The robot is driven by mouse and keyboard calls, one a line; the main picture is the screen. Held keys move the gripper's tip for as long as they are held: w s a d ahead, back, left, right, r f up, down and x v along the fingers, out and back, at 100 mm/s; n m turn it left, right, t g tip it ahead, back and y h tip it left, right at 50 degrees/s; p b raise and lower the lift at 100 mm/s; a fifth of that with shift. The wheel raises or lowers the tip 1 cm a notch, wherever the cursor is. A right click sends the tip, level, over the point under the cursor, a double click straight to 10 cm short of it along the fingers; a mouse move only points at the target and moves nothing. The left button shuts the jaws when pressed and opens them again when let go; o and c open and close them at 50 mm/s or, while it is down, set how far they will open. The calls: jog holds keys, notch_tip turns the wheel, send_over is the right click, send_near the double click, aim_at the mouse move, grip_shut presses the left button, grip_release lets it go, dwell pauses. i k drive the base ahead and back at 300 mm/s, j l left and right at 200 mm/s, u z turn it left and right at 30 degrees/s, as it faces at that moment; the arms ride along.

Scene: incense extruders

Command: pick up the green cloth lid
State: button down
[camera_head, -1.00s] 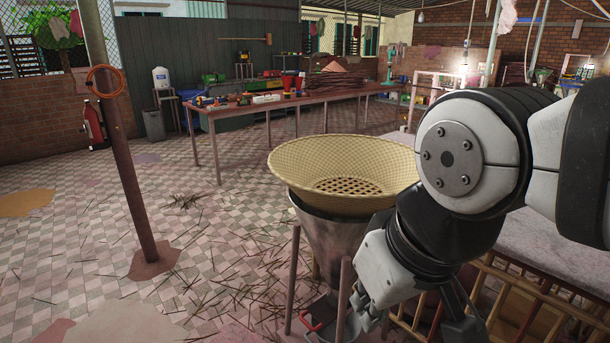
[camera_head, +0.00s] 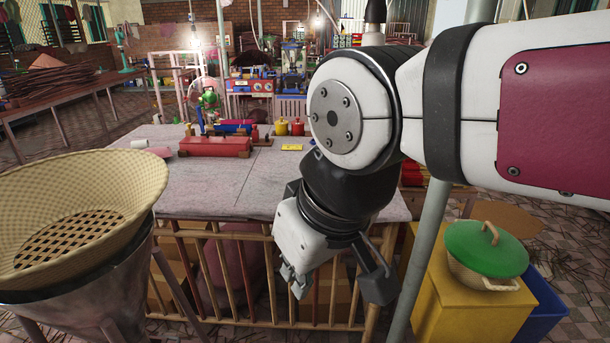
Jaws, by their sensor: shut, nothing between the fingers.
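The green lid (camera_head: 487,247) is a round, shallow dome with a loop handle on top. It sits on a small woven basket (camera_head: 484,279), which stands on a yellow box at the right. My gripper (camera_head: 297,284) points down in front of the wooden-railed table, well to the left of the lid and apart from it. It is shut and empty. Whether the lid is cloth cannot be told at this size.
The yellow box (camera_head: 452,308) has a blue bin (camera_head: 541,304) beside it. A grey pole (camera_head: 425,245) stands between my gripper and the lid. A wide woven basket (camera_head: 130,190) on a metal funnel is at left.

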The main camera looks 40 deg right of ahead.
aim_at(487, 250)
jog(key=z, duration=2)
jog(key=i+u, duration=0.3)
jog(key=i+l+u, duration=0.15)
jog(key=u, duration=0.15)
